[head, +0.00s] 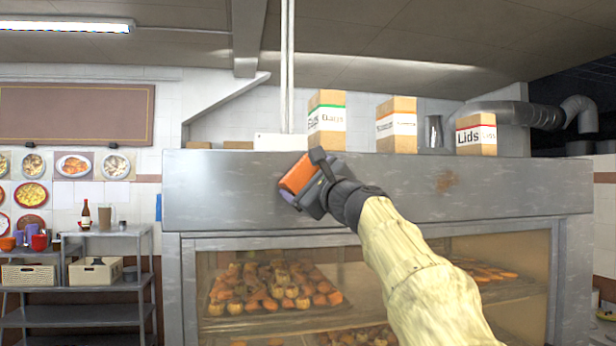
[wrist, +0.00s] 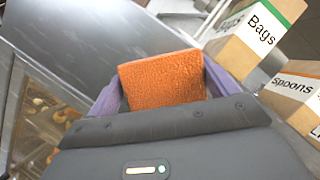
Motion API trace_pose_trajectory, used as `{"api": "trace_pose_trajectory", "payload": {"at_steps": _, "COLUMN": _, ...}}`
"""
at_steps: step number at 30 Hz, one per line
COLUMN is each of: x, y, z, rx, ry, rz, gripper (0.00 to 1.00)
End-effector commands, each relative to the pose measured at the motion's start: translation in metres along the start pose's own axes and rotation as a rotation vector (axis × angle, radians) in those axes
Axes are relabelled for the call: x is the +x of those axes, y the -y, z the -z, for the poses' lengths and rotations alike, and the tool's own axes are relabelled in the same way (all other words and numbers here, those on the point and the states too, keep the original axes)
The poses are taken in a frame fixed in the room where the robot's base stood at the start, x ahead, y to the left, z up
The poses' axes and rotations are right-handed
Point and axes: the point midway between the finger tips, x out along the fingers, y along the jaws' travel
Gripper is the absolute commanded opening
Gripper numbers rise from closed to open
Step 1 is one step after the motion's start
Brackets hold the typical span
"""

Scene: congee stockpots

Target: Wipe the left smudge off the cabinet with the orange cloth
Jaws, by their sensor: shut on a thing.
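My gripper (head: 293,189) is shut on the orange cloth (head: 298,174), in front of the upper metal panel of the cabinet (head: 220,190). In the wrist view the orange cloth (wrist: 163,78) is a folded, textured block between the purple fingers of my gripper (wrist: 158,85). I cannot tell whether the cloth touches the panel. A brown smudge (head: 447,180) shows on the right part of the panel. No left smudge is visible; my gripper and the cloth cover part of the panel's middle left.
Labelled boxes stand on top of the cabinet: a green-edged box (head: 326,122), an orange-edged box (head: 396,126) and a lids box (head: 476,136). A metal cup (head: 433,134) stands among them. Glass below the panel shows trays of food (head: 270,287). A shelf rack (head: 80,285) stands at left.

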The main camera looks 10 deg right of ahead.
Motion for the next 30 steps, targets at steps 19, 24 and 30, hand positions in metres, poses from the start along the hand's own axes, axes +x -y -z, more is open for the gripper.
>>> {"api": "trace_pose_trajectory", "payload": {"at_steps": 19, "x": 0.0014, "y": 0.0002, "z": 0.0003, "rx": 0.000, "ry": 0.000, "rz": 0.000, "gripper": 0.68}}
{"api": "trace_pose_trajectory", "payload": {"at_steps": 24, "x": 0.0039, "y": 0.0003, "z": 0.0012, "rx": 0.000, "ry": 0.000, "rz": 0.000, "gripper": 0.68}}
{"api": "trace_pose_trajectory", "payload": {"at_steps": 30, "x": 0.0068, "y": 0.0004, "z": 0.0022, "rx": 0.000, "ry": 0.001, "rz": 0.000, "gripper": 0.68}}
